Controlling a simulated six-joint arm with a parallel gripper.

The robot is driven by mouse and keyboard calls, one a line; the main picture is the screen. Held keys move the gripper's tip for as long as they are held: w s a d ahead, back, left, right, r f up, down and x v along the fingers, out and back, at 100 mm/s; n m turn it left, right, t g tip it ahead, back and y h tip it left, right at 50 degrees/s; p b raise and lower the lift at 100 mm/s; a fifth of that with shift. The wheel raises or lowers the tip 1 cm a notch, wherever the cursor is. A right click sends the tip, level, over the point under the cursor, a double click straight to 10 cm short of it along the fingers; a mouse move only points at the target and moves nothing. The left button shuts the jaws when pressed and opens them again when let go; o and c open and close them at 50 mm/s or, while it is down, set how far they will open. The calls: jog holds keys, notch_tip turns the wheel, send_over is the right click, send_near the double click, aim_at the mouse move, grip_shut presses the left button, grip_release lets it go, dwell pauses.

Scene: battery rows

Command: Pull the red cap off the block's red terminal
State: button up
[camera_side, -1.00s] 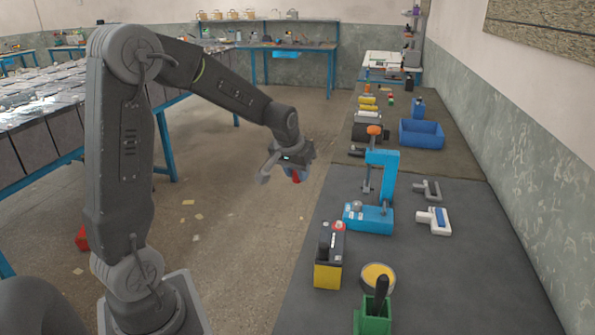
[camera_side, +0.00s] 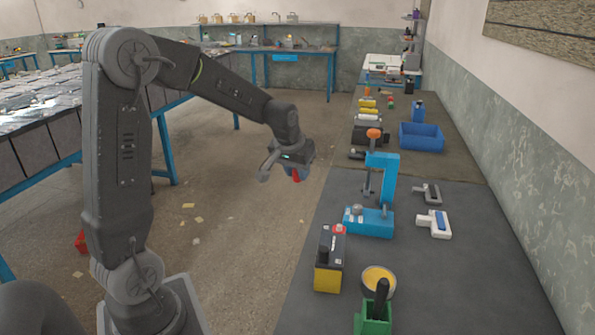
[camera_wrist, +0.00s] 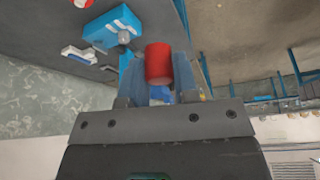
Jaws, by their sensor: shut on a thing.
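My gripper (camera_side: 293,171) is in the air left of the bench edge, up and left of the block. Its blue fingers (camera_wrist: 158,75) are shut on the red cap (camera_wrist: 158,62), a short red cylinder that also shows below the gripper in the side view (camera_side: 295,176). The block (camera_side: 328,262), black above and yellow below, stands upright on the bench. The cap is well apart from it. A red patch with a pale middle, seemingly the red terminal (camera_side: 338,229), shows on its top. A dark post (camera_side: 326,238) stands beside it.
A blue press (camera_side: 368,221) with an orange knob stands behind the block. A yellow-filled round dish (camera_side: 378,278) and a green holder with a black handle (camera_side: 373,322) are in front right. White and grey tools and a blue bin (camera_side: 421,136) lie farther back.

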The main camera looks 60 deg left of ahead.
jog(key=shift+r, duration=0.15)
jog(key=shift+r, duration=2.35)
